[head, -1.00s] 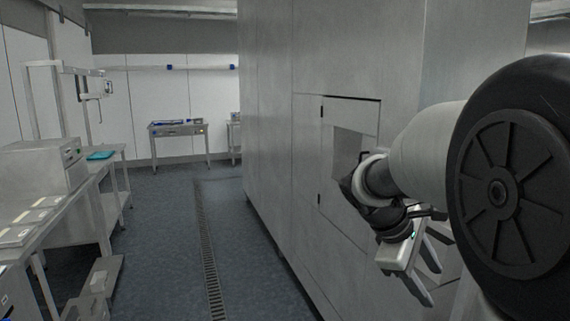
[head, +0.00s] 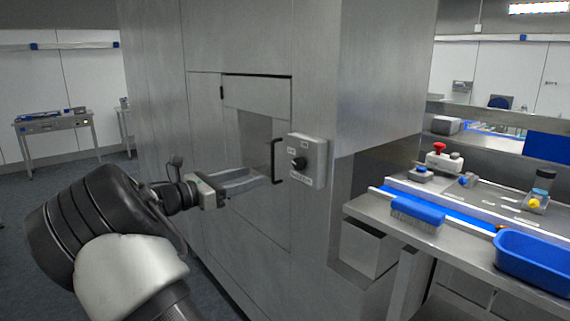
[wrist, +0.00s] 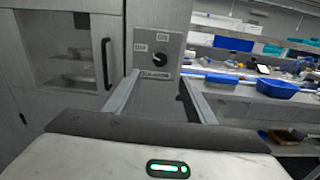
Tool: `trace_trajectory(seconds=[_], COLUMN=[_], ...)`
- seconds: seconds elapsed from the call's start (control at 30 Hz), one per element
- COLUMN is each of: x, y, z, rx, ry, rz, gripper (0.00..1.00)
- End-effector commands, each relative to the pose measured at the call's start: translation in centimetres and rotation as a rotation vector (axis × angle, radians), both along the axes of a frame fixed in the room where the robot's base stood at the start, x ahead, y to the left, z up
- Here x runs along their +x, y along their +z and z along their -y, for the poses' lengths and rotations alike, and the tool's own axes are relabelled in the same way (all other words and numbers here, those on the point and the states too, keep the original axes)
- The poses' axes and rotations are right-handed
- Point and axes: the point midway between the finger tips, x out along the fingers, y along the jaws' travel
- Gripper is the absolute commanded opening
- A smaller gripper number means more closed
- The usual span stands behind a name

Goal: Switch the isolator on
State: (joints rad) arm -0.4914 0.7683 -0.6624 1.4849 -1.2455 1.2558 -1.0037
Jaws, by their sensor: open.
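The isolator is a grey box (head: 317,165) on the steel cabinet's front, right of a door with a black handle. It has a black rotary knob (head: 299,162) and small pale labels. In the wrist view the box (wrist: 172,46) is ahead, with its knob (wrist: 159,60) beside a label at left and one above. Which label the knob points to is too small to tell. My gripper (head: 252,180) is open and empty, left of the box and apart from it in the head view. In the wrist view its fingers (wrist: 160,82) stand either side below the knob.
The door handle (head: 277,161) sticks out just left of the isolator. At right is a steel bench (head: 370,209) with a blue brush (head: 417,214), a blue tub (head: 535,262) and a red-topped device (head: 441,157). Open floor lies at left.

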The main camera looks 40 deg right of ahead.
Motion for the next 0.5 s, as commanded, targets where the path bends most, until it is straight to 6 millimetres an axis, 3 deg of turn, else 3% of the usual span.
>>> trace_trajectory(seconds=[0.5], x=[0.7], y=[0.0], z=[11.2], rx=[0.002], ry=[-0.005], rz=[0.000], gripper=[0.50])
